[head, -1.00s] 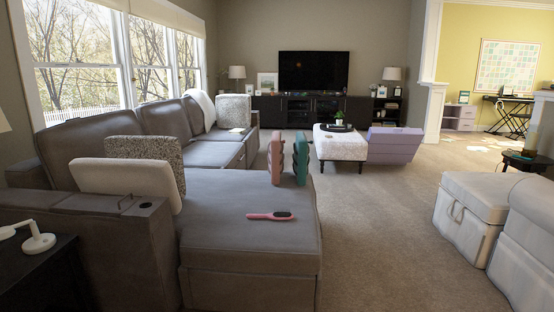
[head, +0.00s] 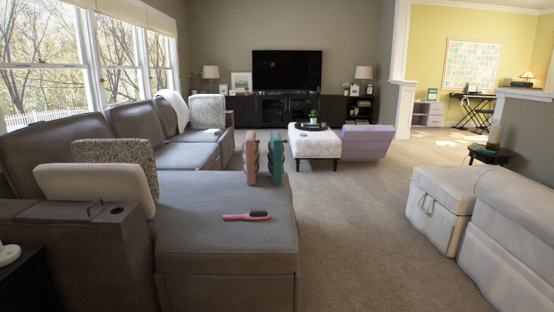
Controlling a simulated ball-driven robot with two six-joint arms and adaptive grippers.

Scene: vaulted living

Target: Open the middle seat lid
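The grey sectional sofa has a near chaise seat (head: 220,205), a middle seat (head: 188,156) behind it and a further seat beyond. The seat tops lie flat, and I cannot tell which is the middle seat lid. A white upholstered seat unit (head: 437,210) with a strap on its front stands at the right, its top down; its right part runs out of the frame. Neither of my grippers is in view.
A pink hairbrush (head: 246,216), a pink wavy block (head: 251,159) and a green one (head: 275,158) are on the chaise. A white ottoman (head: 314,145) and lilac seat (head: 367,142) stand ahead. Open carpet (head: 350,225) lies between sofa and white unit.

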